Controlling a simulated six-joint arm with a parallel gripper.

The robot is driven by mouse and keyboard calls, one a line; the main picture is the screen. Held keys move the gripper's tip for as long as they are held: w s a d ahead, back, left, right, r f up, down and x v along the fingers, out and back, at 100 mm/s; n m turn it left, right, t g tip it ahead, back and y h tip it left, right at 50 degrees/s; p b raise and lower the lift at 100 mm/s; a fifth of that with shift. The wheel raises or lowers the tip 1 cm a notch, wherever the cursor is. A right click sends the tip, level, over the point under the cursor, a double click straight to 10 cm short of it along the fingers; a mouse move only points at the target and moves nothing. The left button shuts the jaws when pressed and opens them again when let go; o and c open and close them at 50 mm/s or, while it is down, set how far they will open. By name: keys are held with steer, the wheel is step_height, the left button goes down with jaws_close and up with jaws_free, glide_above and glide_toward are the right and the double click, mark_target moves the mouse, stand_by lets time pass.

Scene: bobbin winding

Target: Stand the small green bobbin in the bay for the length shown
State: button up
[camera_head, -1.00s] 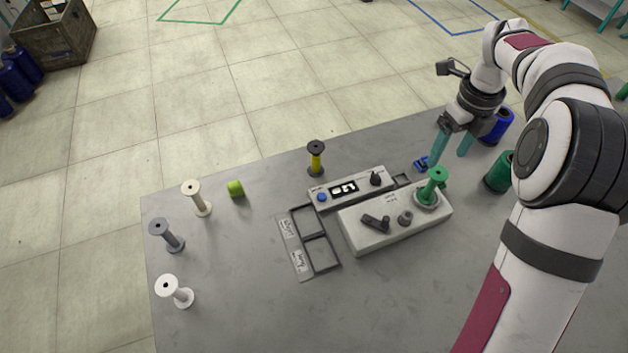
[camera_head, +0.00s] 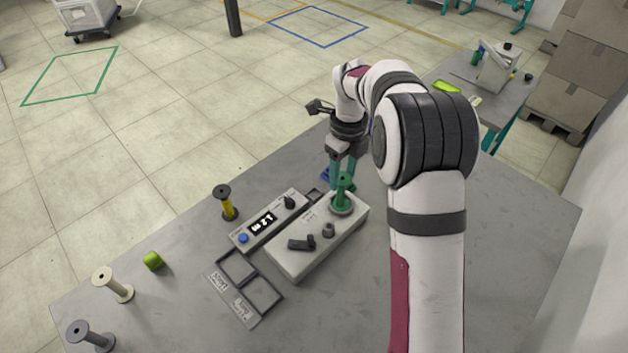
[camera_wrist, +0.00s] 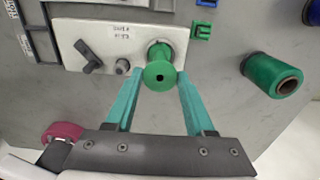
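The small green bobbin (camera_head: 343,193) stands upright on the round seat of the white winder (camera_head: 316,240); the wrist view shows it end-on (camera_wrist: 159,74). My gripper (camera_wrist: 160,84) is open, with one teal finger on each side of the bobbin's flange; I cannot tell whether they touch it. The frame with two bays (camera_head: 250,281) lies left of the winder, both bays empty, each with a handwritten label. The counter's display (camera_head: 263,222) is lit; its digits are hard to read.
A yellow bobbin (camera_head: 227,204) stands behind the counter. A lime piece (camera_head: 153,261), a cream bobbin (camera_head: 113,284) and a grey bobbin (camera_head: 90,336) are at left. A large green spool (camera_wrist: 272,76) and a small green clip (camera_wrist: 201,30) are near the winder.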

steer(key=shift+c, duration=0.7)
steer(key=shift+r, duration=2.55)
steer(key=s+a+f+n, duration=0.1)
steer(key=s+a+n, duration=0.1)
steer(key=s+a, duration=0.45)
steer(key=s+a+f+n, duration=0.1)
steer(key=s+a+n, duration=0.15)
steer(key=a, duration=0.65)
steer(key=s+a+f+n, duration=0.1)
steer(key=s+a+n, duration=0.1)
steer(key=s+a, duration=0.45)
steer(key=shift+m, duration=0.25)
steer(key=shift+w+a+f, duration=0.2)
steer(key=shift+a+f, duration=0.1)
steer(key=shift+f, duration=0.5)
steer(key=shift+w+a+f, duration=0.25)
steer(key=shift+a+f, duration=0.05)
steer(key=shift+f, duration=0.45)
steer(key=shift+w+a+f, duration=0.2)
steer(key=shift+a+f, duration=0.1)
steer(key=shift+f, duration=0.5)
steer(key=shift+f, duration=0.5)
